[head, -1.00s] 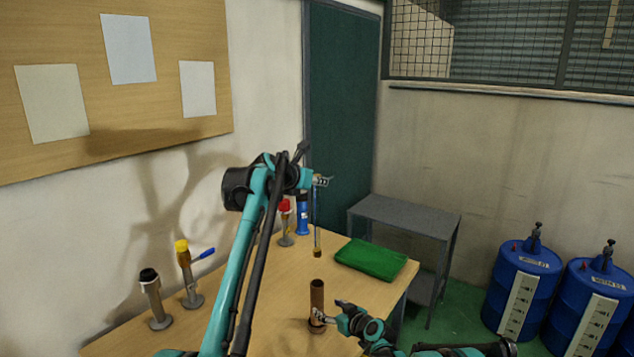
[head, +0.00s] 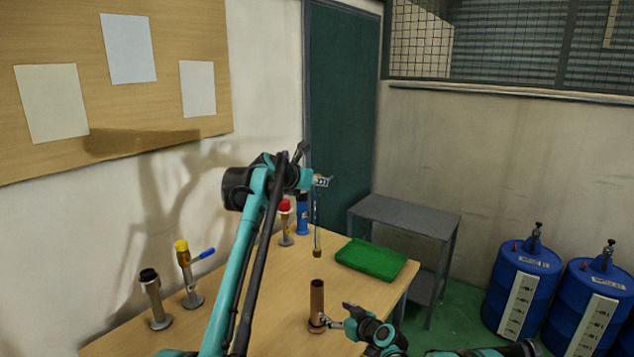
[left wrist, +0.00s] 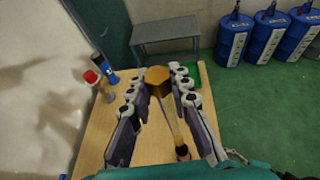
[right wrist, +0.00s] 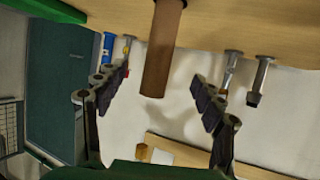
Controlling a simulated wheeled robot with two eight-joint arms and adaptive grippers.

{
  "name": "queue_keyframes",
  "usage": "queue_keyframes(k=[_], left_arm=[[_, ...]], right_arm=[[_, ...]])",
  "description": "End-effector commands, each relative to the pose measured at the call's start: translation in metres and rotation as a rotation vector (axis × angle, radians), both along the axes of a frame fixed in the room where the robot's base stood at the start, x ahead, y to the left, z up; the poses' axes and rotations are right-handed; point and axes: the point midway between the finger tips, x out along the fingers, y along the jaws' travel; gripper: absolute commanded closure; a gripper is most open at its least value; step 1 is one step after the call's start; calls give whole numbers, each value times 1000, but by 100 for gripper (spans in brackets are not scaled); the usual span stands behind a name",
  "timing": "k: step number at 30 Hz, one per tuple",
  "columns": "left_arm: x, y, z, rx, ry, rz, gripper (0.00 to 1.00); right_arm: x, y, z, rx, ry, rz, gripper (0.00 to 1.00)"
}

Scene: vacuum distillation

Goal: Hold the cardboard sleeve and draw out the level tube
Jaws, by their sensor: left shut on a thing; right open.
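The cardboard sleeve (head: 317,298) is a brown tube standing upright on a round base on the wooden table. The level tube (head: 317,225) is thin and clear with brass-coloured ends. It hangs upright above the sleeve, fully clear of it. My left gripper (head: 320,181) is shut on the level tube near its top. In the left wrist view the tube's brass cap (left wrist: 157,77) shows between the fingers. My right gripper (head: 334,314) is open beside the sleeve's lower right side. In the right wrist view the sleeve (right wrist: 162,50) shows between the spread fingers, apart from both.
A green tray (head: 371,259) lies at the table's right edge. A blue bottle (head: 302,216) and a red-topped stand (head: 285,222) are at the back. Yellow-topped (head: 188,275) and black-topped (head: 154,300) holders stand left. A grey side table (head: 405,215) is beyond.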

Motion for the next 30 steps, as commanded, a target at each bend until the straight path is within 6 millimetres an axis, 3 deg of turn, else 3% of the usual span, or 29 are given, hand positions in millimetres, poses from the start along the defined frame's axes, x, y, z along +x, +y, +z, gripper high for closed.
queue_keyframes(k=[8,30], left_arm=[[0,0,0,0,0,0,100],[0,0,7,0,0,0,100]], right_arm=[[-2,-1,1,0,0,0,31],[-49,-30,27,0,0,-1,31]])
